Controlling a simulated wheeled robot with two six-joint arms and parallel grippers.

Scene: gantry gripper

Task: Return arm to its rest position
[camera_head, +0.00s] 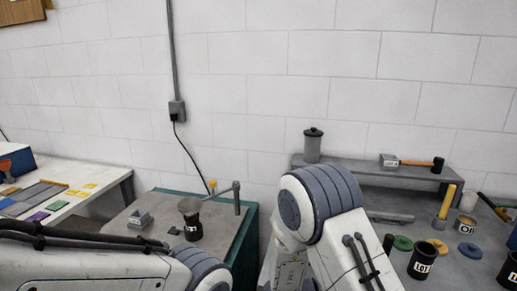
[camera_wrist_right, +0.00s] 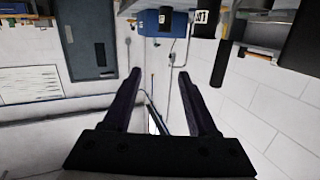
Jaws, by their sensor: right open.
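My right gripper (camera_wrist_right: 158,82) shows in the right wrist view, its two dark fingers apart with nothing between them. Beyond the fingers are a pale wall and thin conduits. In the head view my right arm (camera_head: 325,225) rises in the middle, bent at a grey-banded joint, and its gripper does not show. My left arm (camera_head: 80,262) lies across the lower left, and its gripper is out of view.
A green-edged bench (camera_head: 245,243) with a dark labelled cup (camera_head: 193,228) stands behind my arms. To the right, a grey shelf (camera_head: 365,174) holds a lidded canister (camera_head: 313,146) and a mallet (camera_head: 412,162). Several cans, including one dark can (camera_head: 422,262), stand below it.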

